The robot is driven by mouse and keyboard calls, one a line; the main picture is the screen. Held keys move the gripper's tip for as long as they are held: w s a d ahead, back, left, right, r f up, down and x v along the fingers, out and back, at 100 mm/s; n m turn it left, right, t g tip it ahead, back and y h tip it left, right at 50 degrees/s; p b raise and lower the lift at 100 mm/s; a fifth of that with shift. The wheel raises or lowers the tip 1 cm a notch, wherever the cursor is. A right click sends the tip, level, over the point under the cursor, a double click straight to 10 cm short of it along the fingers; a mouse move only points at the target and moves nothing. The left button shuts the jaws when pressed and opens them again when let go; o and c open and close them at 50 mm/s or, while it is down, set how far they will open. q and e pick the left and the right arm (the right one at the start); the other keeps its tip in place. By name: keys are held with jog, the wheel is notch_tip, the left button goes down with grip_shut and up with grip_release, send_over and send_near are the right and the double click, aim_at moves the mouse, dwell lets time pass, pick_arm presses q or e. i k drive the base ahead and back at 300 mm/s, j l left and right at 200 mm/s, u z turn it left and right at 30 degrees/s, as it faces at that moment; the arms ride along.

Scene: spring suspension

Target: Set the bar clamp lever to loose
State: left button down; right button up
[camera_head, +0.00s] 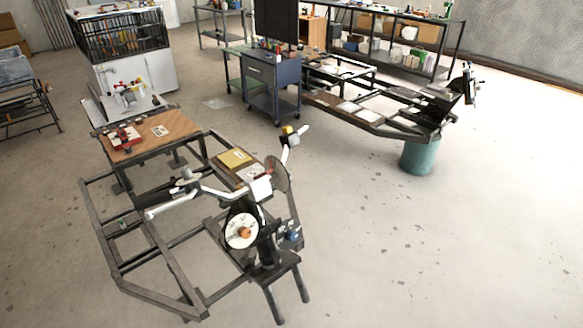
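I cannot clearly make out the bar clamp or its lever at this distance. A small red object (124,138) lies on the left part of a brown wooden board (150,150) on the near metal frame. I cannot tell whether it is the clamp. A device with red and white parts (130,92) stands on a light surface behind that board. I cannot tell what it is either. Neither of my grippers shows in this view.
The near dark frame (150,292) carries a handlebar (215,192) and a yellow item (233,158). A blue-grey tool cart (272,90), another vehicle frame (380,127) and a teal drum (419,156) stand farther back. The floor (450,250) at right is open.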

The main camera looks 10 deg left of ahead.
aim_at(266, 172)
jog(key=i+l+u, duration=0.1)
jog(key=i+l, duration=0.6)
jog(key=l, duration=0.1)
